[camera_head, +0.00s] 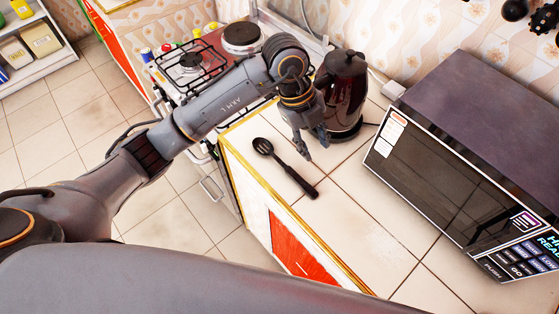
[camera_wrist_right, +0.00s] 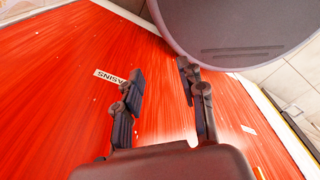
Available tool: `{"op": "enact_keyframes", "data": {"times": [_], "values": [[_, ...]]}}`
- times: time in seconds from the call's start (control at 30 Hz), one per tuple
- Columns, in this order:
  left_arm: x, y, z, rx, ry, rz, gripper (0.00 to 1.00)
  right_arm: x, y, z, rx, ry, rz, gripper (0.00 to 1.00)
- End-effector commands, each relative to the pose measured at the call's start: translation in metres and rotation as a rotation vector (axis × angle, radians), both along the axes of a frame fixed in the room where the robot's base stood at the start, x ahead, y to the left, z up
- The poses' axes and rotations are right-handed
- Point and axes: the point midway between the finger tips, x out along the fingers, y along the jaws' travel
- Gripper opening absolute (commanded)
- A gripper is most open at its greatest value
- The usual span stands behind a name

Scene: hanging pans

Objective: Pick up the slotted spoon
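The black slotted spoon (camera_head: 290,174) lies flat on the white tiled counter in the head view, with its slotted head at the upper left and its thick handle end at the lower right. My left gripper (camera_head: 315,150) is above the counter, to the right of the spoon's head and apart from it in the picture. Its fingers look spread and empty, pointing down. My right gripper (camera_wrist_right: 163,108) shows only in the right wrist view. Its two fingers are apart with nothing between them, in front of a red panel. The spoon is not in that view.
A dark kettle (camera_head: 344,92) stands just behind my left gripper. A microwave (camera_head: 465,170) takes up the right side of the counter. A stove (camera_head: 205,62) with burners is at the back left. The counter front has a red cabinet door (camera_head: 297,250). Tiles right of the spoon are clear.

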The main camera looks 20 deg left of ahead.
Motion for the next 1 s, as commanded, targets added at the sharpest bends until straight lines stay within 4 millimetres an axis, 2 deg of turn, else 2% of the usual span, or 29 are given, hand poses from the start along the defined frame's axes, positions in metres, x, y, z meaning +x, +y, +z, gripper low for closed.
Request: {"op": "enact_keyframes", "data": {"times": [0.03, 0.1, 0.23, 0.37, 0.7, 0.87, 1.0], "values": [[0.009, 0.020, 0.001, 0.097, -0.004, 0.046, 0.37, 0.000, 0.000, 0.000, 0.000, 0.000, 0.000, 0.40], [0.015, 0.042, 0.002, 0.203, -0.002, 0.103, 0.37, 0.000, 0.000, 0.000, 0.000, 0.000, 0.000, 0.40], [0.021, 0.066, 0.004, 0.311, -0.001, 0.169, 0.37, 0.000, -0.001, 0.000, -0.001, 0.000, 0.001, 0.40], [0.021, 0.071, -0.007, 0.336, 0.004, 0.184, 0.37, 0.000, -0.002, 0.004, -0.002, 0.000, 0.001, 0.40], [0.021, 0.071, -0.068, 0.331, 0.002, 0.182, 0.37, 0.000, -0.004, 0.019, -0.004, 0.000, 0.002, 0.40], [0.021, 0.071, -0.080, 0.329, 0.000, 0.179, 0.37, 0.000, -0.004, 0.020, -0.004, 0.000, 0.002, 0.40], [0.020, 0.075, -0.092, 0.331, 0.004, 0.180, 0.37, 0.000, -0.004, 0.032, -0.004, 0.000, 0.002, 0.40]]}}
